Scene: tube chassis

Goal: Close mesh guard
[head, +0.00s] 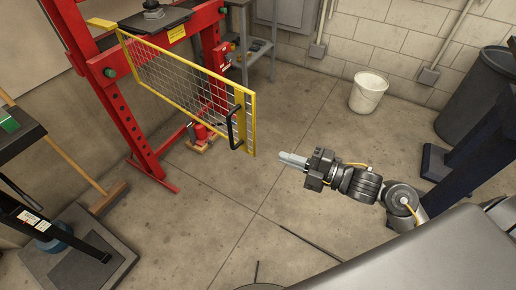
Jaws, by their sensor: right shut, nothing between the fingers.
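The yellow-framed mesh guard (183,80) hangs by its left end from the red press frame (128,115). Its right end swings out toward me, so it stands at an angle away from the frame. A black handle (231,129) sits on the guard's free end, beside a yellow upright edge. My right gripper (284,158) is shut and empty. It points left, to the right of the handle and a little below it in the picture, apart from the guard. My left gripper is not in view.
A white bucket (368,93) stands by the block wall. A dark bin (481,98) is at the right. A broom (107,198) leans at the left near a dark stand (78,262). The concrete floor (210,225) between is mostly clear.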

